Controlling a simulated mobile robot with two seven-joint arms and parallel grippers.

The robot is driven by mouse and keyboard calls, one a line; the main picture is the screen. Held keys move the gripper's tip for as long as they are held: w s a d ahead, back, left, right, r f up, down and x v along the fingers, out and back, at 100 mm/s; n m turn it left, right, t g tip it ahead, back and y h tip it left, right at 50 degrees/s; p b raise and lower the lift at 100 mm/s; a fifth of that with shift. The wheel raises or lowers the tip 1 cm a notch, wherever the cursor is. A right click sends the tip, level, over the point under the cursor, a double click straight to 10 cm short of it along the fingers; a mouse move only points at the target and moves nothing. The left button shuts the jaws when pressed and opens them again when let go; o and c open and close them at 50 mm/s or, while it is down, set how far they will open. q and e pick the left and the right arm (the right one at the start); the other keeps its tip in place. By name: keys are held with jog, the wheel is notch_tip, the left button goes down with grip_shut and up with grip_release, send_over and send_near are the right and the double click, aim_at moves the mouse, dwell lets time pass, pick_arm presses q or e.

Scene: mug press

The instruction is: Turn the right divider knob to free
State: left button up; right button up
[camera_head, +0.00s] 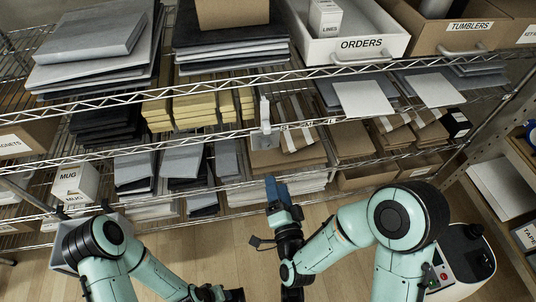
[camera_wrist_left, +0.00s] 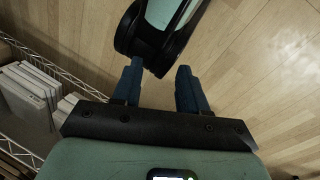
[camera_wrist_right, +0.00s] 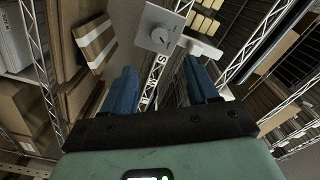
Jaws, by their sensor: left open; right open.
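In the head view a pale upright divider piece (camera_head: 265,113) stands at the shelf edge, with the knob hard to make out. My right gripper (camera_head: 277,188) is below this piece, with blue fingers. In the right wrist view my right gripper (camera_wrist_right: 161,84) is open and empty, with the plate ahead of its fingertips, apart from them. My left gripper (camera_wrist_left: 158,78) is open and empty over the floor.
Wire shelves (camera_head: 215,135) span the view with stacked grey sheets, yellow bundles (camera_head: 200,105) and cardboard parcels (camera_head: 298,135). An ORDERS bin (camera_head: 360,50) is above. A MUG box (camera_head: 75,182) stands at left. The wooden floor before the shelves has free room.

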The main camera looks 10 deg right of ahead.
aim_at(267, 147)
jog(key=w+b, duration=0.1)
jog(key=w, duration=0.3)
jog(key=w+b, duration=0.2)
jog(key=w, duration=0.2)
jog(key=w+a+b, duration=0.1)
jog(key=w, duration=0.3)
jog(key=shift+w+b, duration=0.25)
jog(key=shift+b, duration=0.05)
pick_arm(q)
jog(key=w+a+f+t+y, duration=0.1)
jog(key=w+a+f+t, duration=0.1)
jog(key=w+f, duration=0.3)
jog(key=shift+w+a+f+n, duration=0.3)
jog(key=shift+w+a, duration=0.5)
jog(key=shift+a, duration=0.1)
pick_arm(e)
jog(key=shift+w+a, duration=0.1)
jog(key=shift+w, duration=0.25)
jog(key=c, duration=1)
